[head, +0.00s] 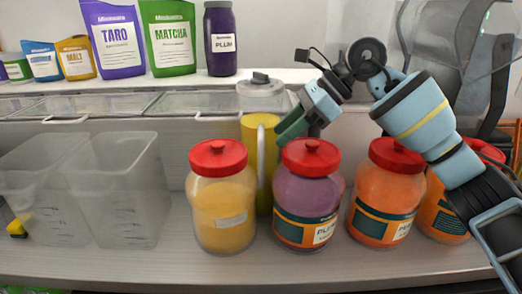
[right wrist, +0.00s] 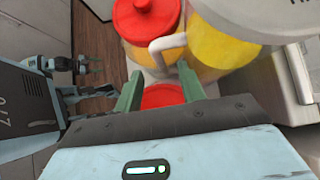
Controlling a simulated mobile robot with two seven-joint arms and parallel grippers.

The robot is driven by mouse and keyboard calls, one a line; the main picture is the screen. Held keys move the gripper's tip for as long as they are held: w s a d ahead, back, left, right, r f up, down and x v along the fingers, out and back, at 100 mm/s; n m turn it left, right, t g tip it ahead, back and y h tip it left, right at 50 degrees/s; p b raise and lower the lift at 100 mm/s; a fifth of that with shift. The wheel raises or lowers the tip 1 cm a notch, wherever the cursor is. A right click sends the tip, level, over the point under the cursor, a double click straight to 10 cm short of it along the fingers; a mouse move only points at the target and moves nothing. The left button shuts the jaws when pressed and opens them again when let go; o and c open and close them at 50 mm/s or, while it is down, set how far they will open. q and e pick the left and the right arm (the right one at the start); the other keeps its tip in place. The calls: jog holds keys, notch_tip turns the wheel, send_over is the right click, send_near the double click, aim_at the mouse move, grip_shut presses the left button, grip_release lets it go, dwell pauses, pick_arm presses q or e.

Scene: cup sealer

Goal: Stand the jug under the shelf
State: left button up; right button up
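The jug (head: 262,185) is yellow with a pale handle and a clear lid. It stands upright behind the yellow and purple jars, which partly hide it. In the right wrist view the jug (right wrist: 222,42) is beyond my fingertips, its handle (right wrist: 168,44) facing them. My right gripper (head: 292,128) is open and empty, just right of the jug and above the purple jar; its spread fingers also show in the right wrist view (right wrist: 158,85). The shelf (head: 275,77) runs across the back above the counter. My left gripper (right wrist: 80,64) seems to show small at the left; its opening is unclear.
Red-lidded jars stand along the front: yellow (head: 222,208), purple (head: 306,200), orange (head: 383,200), and another partly behind my right arm. Clear bins (head: 115,190) stand at left. Bags (head: 110,40) and a plum jar (head: 220,42) stand on the shelf. Lidded trays (head: 130,106) lie below it.

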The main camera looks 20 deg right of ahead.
aim_at(261, 156)
jog(key=x, duration=0.4)
jog(key=shift+s+a+p, duration=0.1)
jog(key=shift+a+p, duration=0.25)
jog(key=shift+a, duration=0.05)
jog(key=shift+r, duration=0.1)
grip_shut()
dwell(0.9)
jog(key=shift+r, duration=0.3)
